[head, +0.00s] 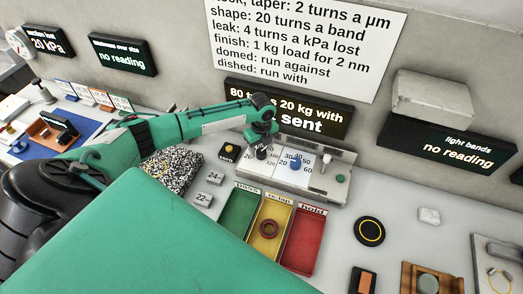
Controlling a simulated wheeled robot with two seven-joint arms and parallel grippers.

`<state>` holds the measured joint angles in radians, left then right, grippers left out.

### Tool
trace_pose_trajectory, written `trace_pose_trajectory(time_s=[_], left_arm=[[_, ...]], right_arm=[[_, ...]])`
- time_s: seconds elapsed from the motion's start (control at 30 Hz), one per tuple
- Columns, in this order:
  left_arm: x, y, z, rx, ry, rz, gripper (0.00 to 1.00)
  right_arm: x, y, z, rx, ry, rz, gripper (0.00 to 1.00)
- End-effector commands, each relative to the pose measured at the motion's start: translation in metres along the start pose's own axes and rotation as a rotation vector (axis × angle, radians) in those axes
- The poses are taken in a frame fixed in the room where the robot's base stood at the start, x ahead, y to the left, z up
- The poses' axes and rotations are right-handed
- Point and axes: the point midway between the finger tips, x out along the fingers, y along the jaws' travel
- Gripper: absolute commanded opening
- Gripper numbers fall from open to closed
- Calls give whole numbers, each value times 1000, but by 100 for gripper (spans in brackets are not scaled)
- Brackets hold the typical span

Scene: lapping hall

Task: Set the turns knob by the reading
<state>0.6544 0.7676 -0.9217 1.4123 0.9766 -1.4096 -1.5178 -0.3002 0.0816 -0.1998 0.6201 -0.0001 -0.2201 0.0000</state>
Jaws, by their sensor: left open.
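A grey control panel (335,187) stands against the wall with white dial plates and numbers around its knobs. A blue knob (295,163) sits on the right dial, among marks such as 20, 30, 50 and 60. My left gripper (262,146) is open and points down over the left dial, at a dark knob there. It hides much of that dial, and I cannot tell whether the fingers touch the knob. The display above (290,108) reads "80 turns 20 kg with" and "sent". A left wall display (47,42) reads 20 kPa. My right gripper is not in view.
A wall sheet (300,35) lists turns rules, including "leak: 4 turns a kPa lost". The light bands display (455,148) reads "no reading". Green (238,212), yellow (265,249) and red (302,245) trays stand before the panel; the yellow one holds a reddish ring (268,228).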

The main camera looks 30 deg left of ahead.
Motion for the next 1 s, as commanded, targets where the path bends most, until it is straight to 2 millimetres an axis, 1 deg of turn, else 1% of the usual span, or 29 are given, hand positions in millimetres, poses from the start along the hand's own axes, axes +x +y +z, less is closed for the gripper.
trace_pose_trajectory(time_s=[0.03, 0.17, 0.3, 0.4, 0.5, 0.6, 0.7, 1.0], left_arm=[[-8, -1, 1, 1, -2, -4, 57], [-37, -1, 1, 2, -3, -5, 57], [-70, -1, 0, 2, -3, -6, 57], [-90, -1, 0, 1, -2, -5, 57], [-106, -1, 0, 0, -1, -5, 57], [-115, -1, 0, 0, 0, -2, 57], [-121, -1, 0, 0, -1, -3, 57], [-122, 0, 0, 0, 0, -2, 57]], right_arm=[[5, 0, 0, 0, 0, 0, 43], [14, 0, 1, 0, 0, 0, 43], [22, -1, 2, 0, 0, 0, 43], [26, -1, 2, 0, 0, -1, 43], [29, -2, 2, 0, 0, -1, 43], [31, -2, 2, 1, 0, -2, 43], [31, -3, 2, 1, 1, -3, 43], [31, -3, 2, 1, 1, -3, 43]])
